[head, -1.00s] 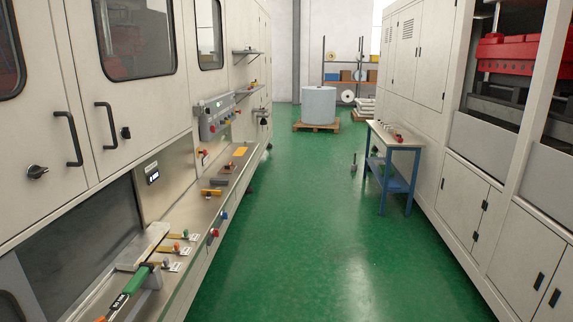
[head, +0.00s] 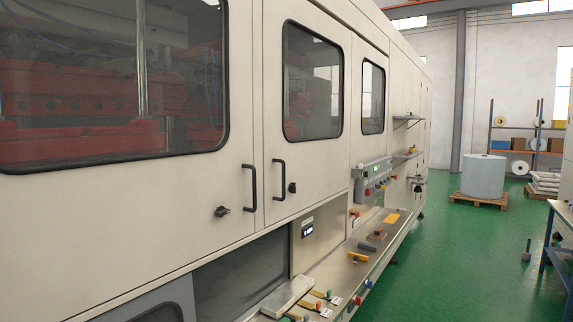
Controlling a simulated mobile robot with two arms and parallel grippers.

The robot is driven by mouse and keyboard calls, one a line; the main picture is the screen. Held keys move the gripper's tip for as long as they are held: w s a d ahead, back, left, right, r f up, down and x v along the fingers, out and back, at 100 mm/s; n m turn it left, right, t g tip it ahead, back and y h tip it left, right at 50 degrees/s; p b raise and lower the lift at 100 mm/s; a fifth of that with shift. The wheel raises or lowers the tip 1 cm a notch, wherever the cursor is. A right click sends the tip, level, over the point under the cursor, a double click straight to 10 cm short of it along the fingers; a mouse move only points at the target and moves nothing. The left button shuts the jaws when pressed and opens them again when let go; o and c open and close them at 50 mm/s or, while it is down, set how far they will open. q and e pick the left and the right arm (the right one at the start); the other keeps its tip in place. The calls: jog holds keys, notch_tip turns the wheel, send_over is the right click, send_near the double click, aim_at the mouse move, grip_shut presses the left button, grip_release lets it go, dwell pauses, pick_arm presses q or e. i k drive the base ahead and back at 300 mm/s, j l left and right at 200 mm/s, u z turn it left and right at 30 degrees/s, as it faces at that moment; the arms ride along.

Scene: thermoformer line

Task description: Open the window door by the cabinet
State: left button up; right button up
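The machine cabinet runs along the left with cream doors that have dark-framed windows. The nearest window door (head: 122,200) is large, with red machinery behind its glass, and looks shut. A second window door (head: 308,165) beside it also looks shut. Black vertical handles stand at their meeting edges: the near door's handle (head: 249,187) and the second door's handle (head: 279,180). A dark knob (head: 221,211) sits by the near handle, and another knob (head: 292,188) sits on the second door. A third, smaller window (head: 373,97) is farther along. Neither of my grippers is in view.
A metal ledge (head: 345,268) with tools and coloured knobs juts out below the doors. A control box (head: 372,180) sticks out farther along. A blue-legged table (head: 562,232) is at the right edge.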

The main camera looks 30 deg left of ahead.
aim_at(76, 238)
jog(key=u, duration=1.7)
jog(key=i+l+z, duration=0.65)
jog(key=k, duration=0.1)
